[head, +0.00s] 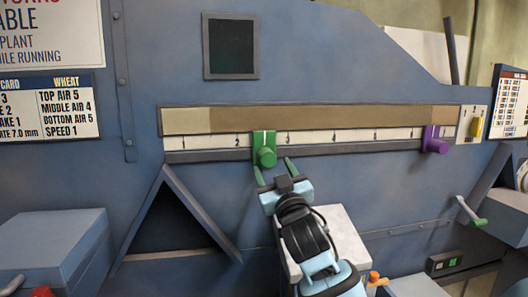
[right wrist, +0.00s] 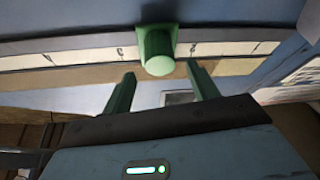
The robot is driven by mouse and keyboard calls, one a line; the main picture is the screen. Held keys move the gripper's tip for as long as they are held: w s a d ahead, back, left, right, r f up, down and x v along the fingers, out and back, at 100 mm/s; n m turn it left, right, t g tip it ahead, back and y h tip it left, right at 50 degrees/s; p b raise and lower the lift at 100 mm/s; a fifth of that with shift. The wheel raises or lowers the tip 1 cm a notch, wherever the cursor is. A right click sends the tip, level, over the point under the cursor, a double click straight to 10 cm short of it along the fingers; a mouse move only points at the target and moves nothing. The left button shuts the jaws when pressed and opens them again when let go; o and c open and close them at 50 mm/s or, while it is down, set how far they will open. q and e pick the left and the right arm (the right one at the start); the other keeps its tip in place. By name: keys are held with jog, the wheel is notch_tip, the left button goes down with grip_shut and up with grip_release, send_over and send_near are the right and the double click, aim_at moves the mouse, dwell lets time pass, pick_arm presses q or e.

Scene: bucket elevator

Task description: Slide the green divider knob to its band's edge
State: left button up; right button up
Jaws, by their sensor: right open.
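The green divider knob (head: 266,156) is on a green slider plate on the numbered scale (head: 350,137), between the marks 2 and 3. A tan band (head: 340,115) runs above the scale, with a paler stretch (head: 186,121) at its left end. My right gripper (head: 273,170) is open just below the knob, its green fingers spread and pointing up at it. In the right wrist view the knob (right wrist: 158,56) lies ahead of the gap between the open fingers (right wrist: 161,73). I cannot tell whether they touch it. My left gripper is out of view.
A purple knob (head: 436,145) sits at the scale's right end, with a yellow switch (head: 477,127) beyond it. A green-handled lever (head: 471,212) juts out at lower right. A dark triangular opening (head: 172,225) is at lower left. The scale beside the knob is clear on both sides.

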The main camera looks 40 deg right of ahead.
aim_at(263, 148)
jog(key=shift+p+x, duration=0.35)
jog(key=shift+x, duration=3.6)
jog(key=shift+c, duration=0.5)
grip_shut()
jog(key=shift+w+f, duration=0.15)
